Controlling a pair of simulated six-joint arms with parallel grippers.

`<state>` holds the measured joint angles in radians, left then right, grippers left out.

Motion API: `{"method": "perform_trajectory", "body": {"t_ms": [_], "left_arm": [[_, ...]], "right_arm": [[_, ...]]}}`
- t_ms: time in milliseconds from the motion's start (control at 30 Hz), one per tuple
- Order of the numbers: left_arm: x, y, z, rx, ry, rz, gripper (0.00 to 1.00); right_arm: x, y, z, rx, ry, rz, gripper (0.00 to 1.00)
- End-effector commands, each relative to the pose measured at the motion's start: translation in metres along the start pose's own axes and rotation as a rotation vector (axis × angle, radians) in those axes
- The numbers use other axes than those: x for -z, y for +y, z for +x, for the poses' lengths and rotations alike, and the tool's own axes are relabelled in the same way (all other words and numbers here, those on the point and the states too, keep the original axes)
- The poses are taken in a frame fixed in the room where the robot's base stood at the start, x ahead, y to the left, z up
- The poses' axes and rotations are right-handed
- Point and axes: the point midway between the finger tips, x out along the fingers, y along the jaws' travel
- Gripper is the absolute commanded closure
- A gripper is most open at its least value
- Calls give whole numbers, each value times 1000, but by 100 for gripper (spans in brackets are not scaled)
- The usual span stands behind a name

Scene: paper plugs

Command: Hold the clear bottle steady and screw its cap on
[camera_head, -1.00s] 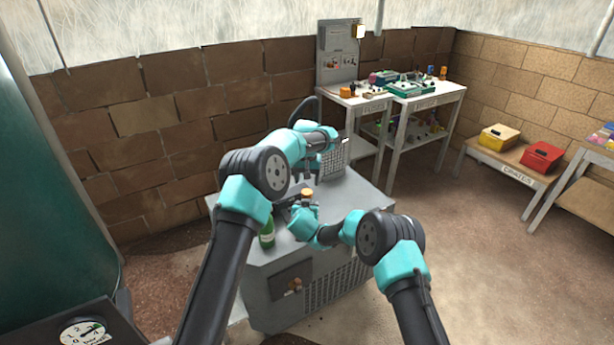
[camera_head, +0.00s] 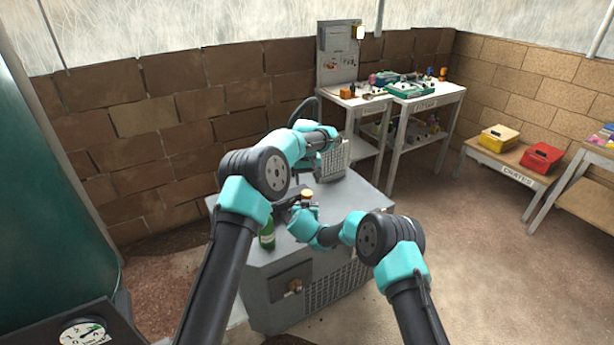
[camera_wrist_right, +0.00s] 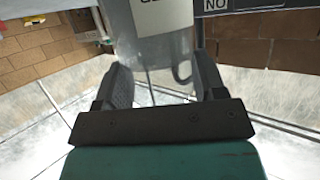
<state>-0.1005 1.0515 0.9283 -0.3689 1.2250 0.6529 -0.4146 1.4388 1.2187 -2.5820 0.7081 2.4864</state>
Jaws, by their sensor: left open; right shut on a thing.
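The clear bottle (camera_wrist_right: 160,50) shows in the right wrist view, upright between my right gripper's two fingers, with a white label on it. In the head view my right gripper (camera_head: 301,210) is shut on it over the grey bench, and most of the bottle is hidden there. An orange cap (camera_head: 307,194) shows at the top of the bottle; I cannot tell whether it is tight. My left gripper (camera_head: 305,176) is open, pointing down just above the cap, its fingers small and partly hidden by the left arm.
A green bottle (camera_head: 267,237) stands at the left edge of the grey bench (camera_head: 345,195). A mesh panel (camera_head: 335,158) stands at its back. White tables (camera_head: 440,95) with parts are behind. Yellow (camera_head: 500,138) and red (camera_head: 541,157) crates sit on a low bench at right.

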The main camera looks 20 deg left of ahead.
Motion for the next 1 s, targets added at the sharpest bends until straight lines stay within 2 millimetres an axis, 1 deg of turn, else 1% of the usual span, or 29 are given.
{"method": "perform_trajectory", "body": {"t_ms": [200, 433, 600, 833, 867, 1000], "left_arm": [[0, -1, 32, 2, -4, 0, 36], [0, 0, 58, 0, -2, 0, 36], [0, 0, 65, 0, -1, 0, 36], [0, 0, 65, 0, -1, 0, 36], [0, 0, 65, 0, -1, 0, 38], [0, 0, 65, 0, -1, 0, 52]], "right_arm": [[0, 0, 0, 0, 0, 0, 100], [0, 0, 0, 0, 1, 0, 100], [0, 0, 0, 0, 0, 0, 100], [0, 0, 0, 0, 0, 0, 100], [0, 0, 0, 0, 0, 0, 100], [0, 0, 0, 0, 0, 0, 100]]}}
